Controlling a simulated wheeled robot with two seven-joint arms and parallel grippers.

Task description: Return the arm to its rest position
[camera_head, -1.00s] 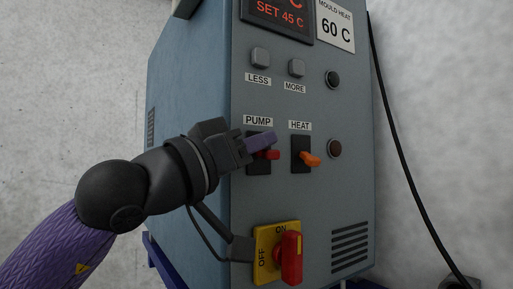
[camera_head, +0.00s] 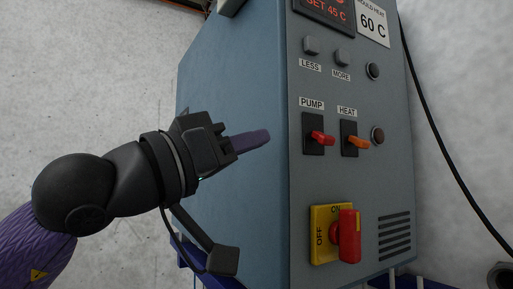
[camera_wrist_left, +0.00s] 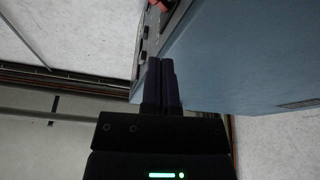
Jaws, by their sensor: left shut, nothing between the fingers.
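My left gripper (camera_head: 262,137) comes in from the left in the head view. Its purple fingers are shut with nothing between them. They point right, left of the machine's control face and apart from the red pump switch (camera_head: 322,138). In the left wrist view the two dark fingers (camera_wrist_left: 161,62) lie side by side, with the blue machine side beyond them. My right gripper is not in view.
The blue-grey machine (camera_head: 235,100) carries an orange heat switch (camera_head: 357,142), LESS and MORE buttons, and a red rotary handle (camera_head: 348,236) on a yellow plate (camera_head: 322,236). A black cable (camera_head: 440,135) hangs at right.

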